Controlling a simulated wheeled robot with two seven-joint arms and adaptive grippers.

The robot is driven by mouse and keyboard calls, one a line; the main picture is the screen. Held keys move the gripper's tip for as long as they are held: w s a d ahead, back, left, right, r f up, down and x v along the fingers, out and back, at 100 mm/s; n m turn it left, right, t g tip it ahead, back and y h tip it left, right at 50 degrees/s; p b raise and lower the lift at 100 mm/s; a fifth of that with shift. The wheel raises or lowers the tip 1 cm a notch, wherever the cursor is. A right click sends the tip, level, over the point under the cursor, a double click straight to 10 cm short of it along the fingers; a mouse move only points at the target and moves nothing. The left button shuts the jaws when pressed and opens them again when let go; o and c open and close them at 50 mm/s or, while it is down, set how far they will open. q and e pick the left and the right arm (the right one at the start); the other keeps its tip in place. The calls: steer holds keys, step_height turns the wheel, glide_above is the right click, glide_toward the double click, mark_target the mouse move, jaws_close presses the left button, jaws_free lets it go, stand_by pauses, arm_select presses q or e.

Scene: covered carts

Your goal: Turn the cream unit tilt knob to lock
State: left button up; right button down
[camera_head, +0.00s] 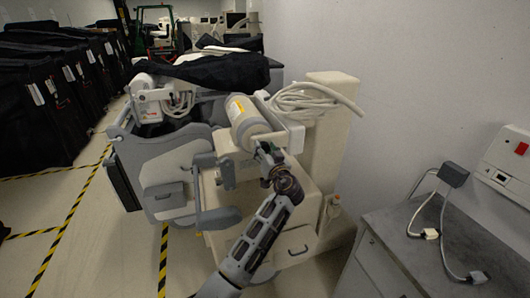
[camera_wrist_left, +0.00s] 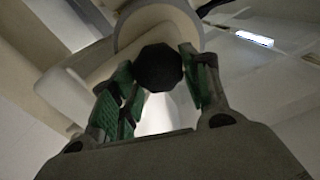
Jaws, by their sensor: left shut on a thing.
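The cream unit (camera_head: 247,120) stands in the middle of the head view, with a cylindrical head on a boxy body and a tall column (camera_head: 337,130) behind. The dark, faceted tilt knob (camera_wrist_left: 158,68) shows in the left wrist view, below the unit's round pale end. My left gripper (camera_head: 268,155) reaches up to the unit's near side; in the wrist view its green-padded fingers (camera_wrist_left: 157,80) stand on both sides of the knob and are shut on it. In the head view the gripper largely hides the knob, and its turn position cannot be read. My right gripper is not in view.
A grey cabinet (camera_head: 378,262) with cables and a black adapter (camera_head: 454,174) on top stands at the right by the wall. Black covered carts (camera_head: 40,110) line the left. A grey-panelled unit (camera_head: 165,165) adjoins the cream one. Taped floor (camera_head: 105,235) is open at the front left.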

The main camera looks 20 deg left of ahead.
arm_select(q)
steer(key=o, duration=1)
steer(key=shift+v, duration=6)
